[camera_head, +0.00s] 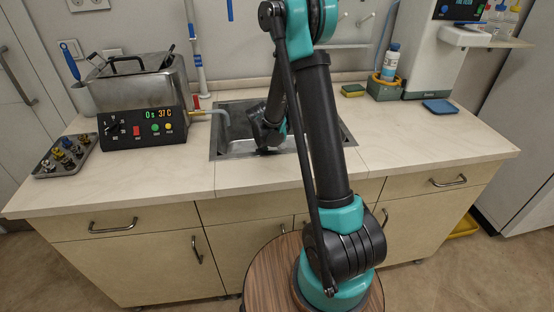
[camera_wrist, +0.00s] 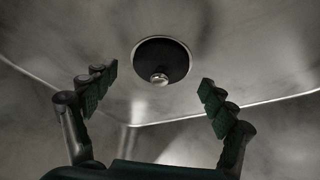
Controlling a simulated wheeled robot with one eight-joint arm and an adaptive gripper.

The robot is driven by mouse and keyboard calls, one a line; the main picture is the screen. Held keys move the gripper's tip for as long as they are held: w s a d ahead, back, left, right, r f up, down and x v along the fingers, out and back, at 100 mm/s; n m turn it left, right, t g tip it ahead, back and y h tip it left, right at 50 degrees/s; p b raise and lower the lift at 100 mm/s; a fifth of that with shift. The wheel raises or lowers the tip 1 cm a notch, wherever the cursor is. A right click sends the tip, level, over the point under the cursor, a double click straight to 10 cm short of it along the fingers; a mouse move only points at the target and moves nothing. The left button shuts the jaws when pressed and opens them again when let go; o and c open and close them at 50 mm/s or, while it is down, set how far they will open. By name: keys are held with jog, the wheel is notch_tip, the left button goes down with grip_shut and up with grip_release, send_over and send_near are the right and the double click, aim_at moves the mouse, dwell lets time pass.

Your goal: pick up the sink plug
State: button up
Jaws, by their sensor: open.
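My gripper (camera_wrist: 154,90) is open, with one jointed finger on each side of the picture. The plug appears between and beyond the fingertips, and nothing is between them. In the head view my arm reaches into the sink (camera_head: 227,137), and the plug is hidden there.
A metal water bath (camera_head: 140,97) with a display stands left of the sink, its hose reaching the sink edge. A blue sponge (camera_head: 439,106) lies at right. The counter right of the sink is mostly clear.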

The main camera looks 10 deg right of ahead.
jog(key=shift+w+d+f, duration=0.1)
jog(key=shift+d+f, duration=0.05)
jog(key=shift+f, duration=0.35)
jog(key=shift+c, duration=0.3)
jog(key=c, duration=1.1)
jog(key=shift+o, duration=0.2)
jog(key=shift+r, duration=0.1)
